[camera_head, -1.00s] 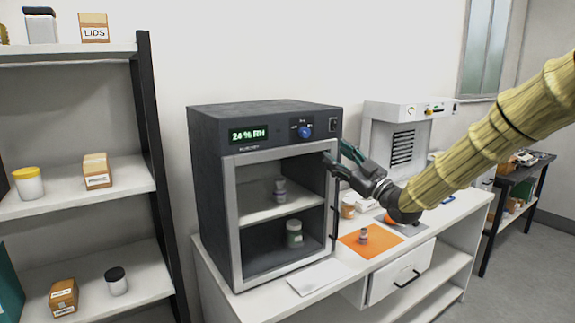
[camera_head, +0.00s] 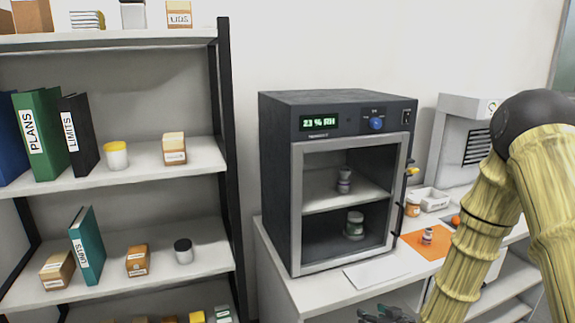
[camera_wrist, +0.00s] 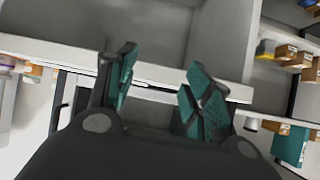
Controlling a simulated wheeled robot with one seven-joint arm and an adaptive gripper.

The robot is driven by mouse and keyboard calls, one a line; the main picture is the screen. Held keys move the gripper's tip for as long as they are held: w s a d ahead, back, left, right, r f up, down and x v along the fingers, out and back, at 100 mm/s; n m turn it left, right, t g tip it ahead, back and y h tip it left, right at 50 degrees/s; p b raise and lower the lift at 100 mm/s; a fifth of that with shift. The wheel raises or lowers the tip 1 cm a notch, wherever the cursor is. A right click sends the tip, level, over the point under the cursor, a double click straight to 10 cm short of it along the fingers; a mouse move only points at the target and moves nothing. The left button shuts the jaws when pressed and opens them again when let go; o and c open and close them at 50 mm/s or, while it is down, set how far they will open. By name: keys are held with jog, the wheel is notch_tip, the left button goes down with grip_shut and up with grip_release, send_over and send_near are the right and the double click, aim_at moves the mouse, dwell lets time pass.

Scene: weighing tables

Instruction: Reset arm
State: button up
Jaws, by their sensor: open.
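My arm folds down at the right of the head view. My gripper (camera_head: 385,316) is low at the bottom edge there, partly cut off, in front of the white table (camera_head: 285,283). In the wrist view my gripper (camera_wrist: 160,78) has its two green-padded fingers apart, with nothing between them. The dark humidity cabinet (camera_head: 278,170) stands on the table and reads 23 % RH. Its light-framed front looks shut. A small jar (camera_head: 344,182) stands on its upper shelf and a larger jar (camera_head: 354,226) on its floor. My gripper is apart from the cabinet.
A small jar (camera_head: 427,236) stands on an orange mat (camera_head: 425,249) right of the cabinet. A white sheet (camera_head: 376,273) lies before the cabinet. A shelf rack (camera_head: 226,160) with binders, boxes and jars stands left. A grey-white instrument (camera_head: 458,105) stands behind my arm.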

jog(key=s+a+f+m+g+h, duration=0.1)
jog(key=s+f+g, duration=0.2)
jog(key=s+f, duration=0.8)
jog(key=s+f+g+h, duration=0.1)
jog(key=s+f+g, duration=0.1)
jog(key=s, duration=0.8)
jog(key=s+f+m+g, duration=0.1)
jog(key=s+f+g, duration=0.2)
jog(key=s, duration=0.6)
jog(key=s+a+f+m+g+h, duration=0.1)
jog(key=s+f, duration=0.4)
jog(key=s, duration=0.5)
jog(key=shift+s+f+g+h, duration=0.3)
jog(key=shift+s+f+g, duration=0.1)
jog(key=shift+g, duration=0.5)
